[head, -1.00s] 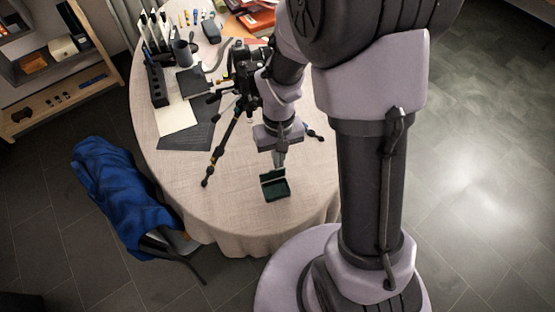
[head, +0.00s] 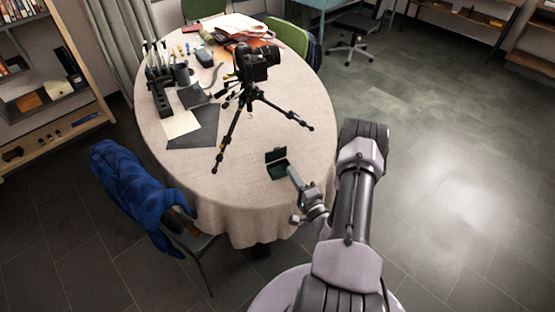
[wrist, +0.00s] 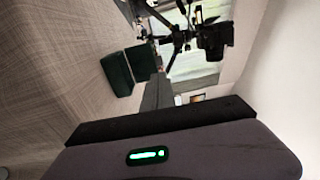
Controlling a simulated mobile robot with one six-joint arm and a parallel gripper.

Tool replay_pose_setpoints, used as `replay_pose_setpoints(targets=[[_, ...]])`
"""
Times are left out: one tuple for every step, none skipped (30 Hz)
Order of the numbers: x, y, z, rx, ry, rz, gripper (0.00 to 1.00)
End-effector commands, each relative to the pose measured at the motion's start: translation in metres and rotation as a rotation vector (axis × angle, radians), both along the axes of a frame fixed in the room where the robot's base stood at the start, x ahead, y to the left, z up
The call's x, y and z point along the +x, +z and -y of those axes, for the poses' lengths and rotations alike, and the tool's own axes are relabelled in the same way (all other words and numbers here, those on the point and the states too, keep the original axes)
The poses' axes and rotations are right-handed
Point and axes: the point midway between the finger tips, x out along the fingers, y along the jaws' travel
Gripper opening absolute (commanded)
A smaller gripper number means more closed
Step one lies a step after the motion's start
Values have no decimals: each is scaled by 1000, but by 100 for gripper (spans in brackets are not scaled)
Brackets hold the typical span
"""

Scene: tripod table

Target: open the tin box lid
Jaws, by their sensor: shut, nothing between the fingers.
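The tin box (head: 278,172) is small and dark green and stands on the round table near its front right edge. Its lid (head: 275,155) is raised open at the back, and the dark inside shows. In the wrist view the box (wrist: 116,74) and its lid (wrist: 141,62) appear as two dark green panels at an angle. My gripper (head: 292,170) is shut and empty, with its fingertips close to the right side of the box. I cannot tell whether they touch it. Its fingers (wrist: 156,88) also show in the wrist view, partly near the lid.
A black camera on a tripod (head: 250,95) stands behind the box. A chair with a blue cloth (head: 135,190) is at the left. The table's front left is clear.

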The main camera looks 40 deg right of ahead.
Motion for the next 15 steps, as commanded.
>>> replay_pose_setpoints(targets=[[11, -1, 2, -6, 5, 2, 0], [18, 0, 3, -5, 6, 2, 0], [26, 0, 5, -4, 6, 2, 0], [33, 1, 7, -5, 7, 3, 0], [39, 1, 9, -4, 7, 3, 0], [47, 2, 10, -3, 7, 2, 0], [53, 2, 12, -2, 6, 3, 0], [58, 2, 13, -3, 6, 3, 0], [64, 3, 15, -3, 5, 2, 0], [69, 3, 16, -3, 5, 2, 0], [73, 4, 17, -1, 6, 3, 0], [77, 4, 18, -2, 6, 2, 0], [80, 4, 19, -1, 5, 2, 0], [82, 5, 20, -1, 4, 2, 0], [85, 5, 21, -2, 5, 1, 0]])
